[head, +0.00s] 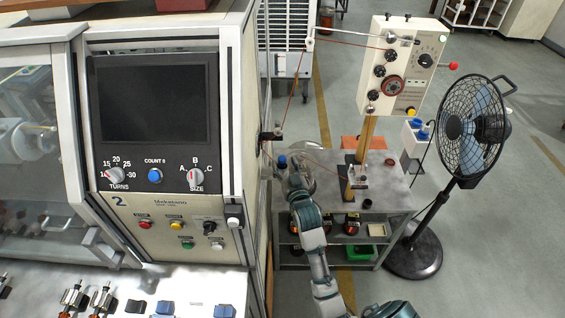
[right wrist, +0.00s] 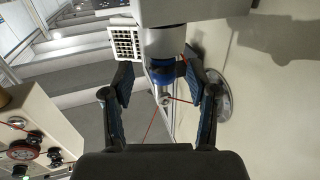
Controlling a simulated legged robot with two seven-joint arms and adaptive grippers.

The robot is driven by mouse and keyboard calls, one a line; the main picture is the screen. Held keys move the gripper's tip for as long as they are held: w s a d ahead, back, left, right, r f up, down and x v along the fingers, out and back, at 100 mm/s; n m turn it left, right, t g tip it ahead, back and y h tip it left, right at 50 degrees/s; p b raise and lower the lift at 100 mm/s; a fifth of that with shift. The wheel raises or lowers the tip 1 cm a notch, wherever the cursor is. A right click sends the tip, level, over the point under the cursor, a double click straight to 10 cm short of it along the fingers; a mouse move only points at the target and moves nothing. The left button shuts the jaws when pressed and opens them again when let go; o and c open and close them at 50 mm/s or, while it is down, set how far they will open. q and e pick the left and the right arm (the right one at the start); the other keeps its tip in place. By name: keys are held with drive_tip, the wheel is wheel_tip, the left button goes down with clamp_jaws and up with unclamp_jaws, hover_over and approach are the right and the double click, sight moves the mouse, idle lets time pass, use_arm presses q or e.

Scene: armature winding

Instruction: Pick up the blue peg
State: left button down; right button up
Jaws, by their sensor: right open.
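The blue peg (head: 282,161) shows small in the head view, just right of the winding machine's side. In the right wrist view a blue part (right wrist: 158,77), which looks like the same peg, sits between my fingers below a grey cylinder. My right gripper (head: 294,178) is close to it in the head view. In the right wrist view my right gripper (right wrist: 160,85) is open, a finger on each side with a gap to the blue part. My left gripper is not in view.
The winding machine with its dark screen (head: 154,98) fills the left. A red wire (right wrist: 152,122) runs by the blue part. A grey bench (head: 392,195) bears a wire tensioner (head: 402,65) on a post. A fan (head: 470,130) stands at right, with free floor beyond.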

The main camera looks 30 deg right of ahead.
drive_tip(key=x, duration=0.2)
drive_tip(key=shift+w+d+f, duration=0.1)
drive_tip(key=shift+w+d, duration=0.05)
drive_tip(key=shift+w, duration=0.25)
drive_tip(key=shift+s+a, duration=0.1)
drive_tip(key=shift+a, duration=0.4)
drive_tip(key=c, duration=1.1)
drive_tip(key=shift+d, duration=0.15)
drive_tip(key=shift+d, duration=0.15)
